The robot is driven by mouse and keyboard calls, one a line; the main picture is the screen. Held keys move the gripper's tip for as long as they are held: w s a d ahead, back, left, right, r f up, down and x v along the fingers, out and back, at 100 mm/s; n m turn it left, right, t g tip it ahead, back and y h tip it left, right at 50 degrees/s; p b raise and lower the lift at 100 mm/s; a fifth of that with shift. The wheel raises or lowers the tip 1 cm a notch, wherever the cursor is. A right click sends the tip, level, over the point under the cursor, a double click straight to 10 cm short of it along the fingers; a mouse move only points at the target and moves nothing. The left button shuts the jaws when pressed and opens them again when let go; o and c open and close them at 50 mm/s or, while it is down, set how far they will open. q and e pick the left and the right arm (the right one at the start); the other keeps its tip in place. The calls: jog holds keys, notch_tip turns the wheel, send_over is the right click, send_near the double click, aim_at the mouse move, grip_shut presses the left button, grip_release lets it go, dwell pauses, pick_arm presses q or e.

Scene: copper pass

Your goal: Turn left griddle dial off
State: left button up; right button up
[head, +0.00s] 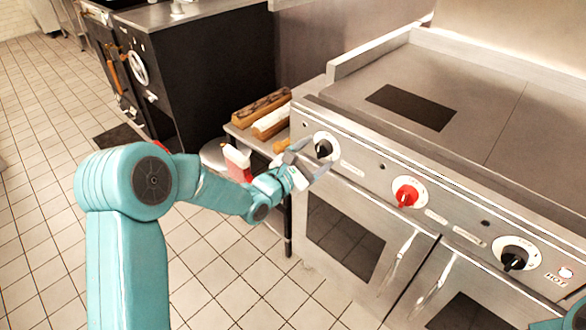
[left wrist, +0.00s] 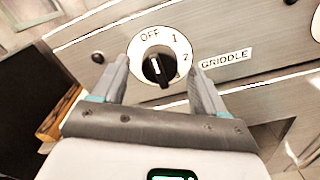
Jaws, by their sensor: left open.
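The left griddle dial (head: 323,148) is a black knob on a white round plate at the left end of the steel front panel. In the left wrist view the dial (left wrist: 157,69) shows OFF at the top, then numbers down its right side, with a GRIDDLE label to the right. Its ridge runs nearly upright in the picture; I cannot tell for sure which end points. My left gripper (head: 308,163) is at the dial, also seen in the left wrist view (left wrist: 159,67). Its fingers are open, one on each side of the knob, apart from it.
A red dial (head: 406,193) and another black dial (head: 514,255) sit farther right on the panel. Oven doors with handles (head: 402,248) are below. A low shelf with wooden boxes (head: 264,113) stands left of the griddle.

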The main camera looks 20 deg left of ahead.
pick_arm(q)
jog(key=v, duration=1.5)
jog(key=shift+p, duration=0.3)
jog(key=shift+d+r, duration=0.1)
jog(key=s+d+f+m+g, duration=0.1)
jog(key=s+d+f+g, duration=0.15)
jog(key=d+f, duration=0.45)
jog(key=s+d+f+m+g, duration=0.1)
jog(key=d+f+g, duration=0.3)
jog(key=f, duration=0.6)
jog(key=s+d+f+m+g+y, duration=0.1)
jog(key=s+f+m+g+y, duration=0.1)
jog(key=s+f+m+g, duration=1.15)
jog(key=s+r+m+t+p, duration=0.3)
jog(key=r+m+p, duration=0.5)
jog(key=r+p, duration=0.6)
jog(key=shift+s+m+p, duration=0.35)
jog(key=shift+s+p, duration=0.1)
jog(key=shift+s, duration=0.15)
